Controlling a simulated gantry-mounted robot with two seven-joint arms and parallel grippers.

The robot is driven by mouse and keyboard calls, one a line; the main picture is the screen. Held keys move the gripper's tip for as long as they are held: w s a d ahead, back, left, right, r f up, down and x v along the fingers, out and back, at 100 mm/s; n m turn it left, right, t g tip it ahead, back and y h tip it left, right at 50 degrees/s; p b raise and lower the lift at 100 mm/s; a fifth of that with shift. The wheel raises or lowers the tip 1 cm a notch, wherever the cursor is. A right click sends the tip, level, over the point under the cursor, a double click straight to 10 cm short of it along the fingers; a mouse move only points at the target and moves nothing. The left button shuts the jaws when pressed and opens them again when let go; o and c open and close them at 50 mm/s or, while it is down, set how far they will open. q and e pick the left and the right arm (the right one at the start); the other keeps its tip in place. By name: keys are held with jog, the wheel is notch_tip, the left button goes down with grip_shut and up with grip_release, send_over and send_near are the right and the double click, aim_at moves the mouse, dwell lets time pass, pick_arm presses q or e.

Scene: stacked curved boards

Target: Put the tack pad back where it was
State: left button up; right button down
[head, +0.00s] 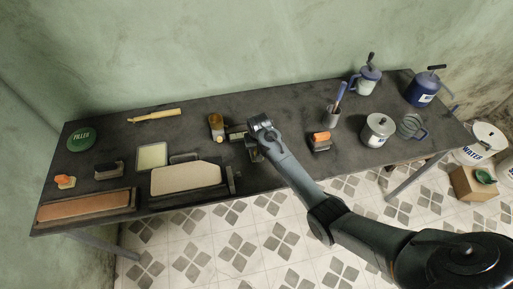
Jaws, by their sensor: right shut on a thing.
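My right gripper (251,145) is over the middle of the dark table, its arm reaching in from the lower right. It is shut on a small dark and pale-yellowish thing (237,134), which I take to be the tack pad; the wrist and fingers hide part of it. I cannot tell if it touches the table. A flat, pale yellow-green square (151,156) with a light rim lies left of the gripper, behind the pale curved board. My left gripper is not in view.
On the table (290,113) are a pale curved board in a clamp (186,177), a brown board (85,205), a brown-topped tool (216,125), an orange-topped block (321,140), a green filler tin (81,139) and a metal pot (377,130). The table's back middle is clear.

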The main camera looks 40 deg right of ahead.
jog(key=shift+f, duration=0.1)
jog(key=c, duration=0.8)
grip_release()
jog(key=p+v, duration=0.1)
jog(key=v, duration=1.1)
jog(key=s+a+f+n, duration=0.2)
jog(key=s+a+f, duration=0.15)
jog(key=s, duration=0.45)
jog(key=s+a+f+n, duration=0.2)
jog(key=s+a, duration=0.2)
jog(key=s, duration=0.4)
jog(key=s+a+r+n, duration=0.1)
jog(key=s+a, duration=0.2)
jog(key=s, duration=0.4)
jog(key=s+a+r+n+t+y, duration=0.1)
jog(key=s+a+r+n, duration=0.1)
jog(key=s+a, duration=0.2)
jog(key=s, duration=0.3)
jog(key=shift+r, duration=0.35)
jog(key=shift+s+a+r, duration=0.1)
jog(key=shift+a, duration=0.05)
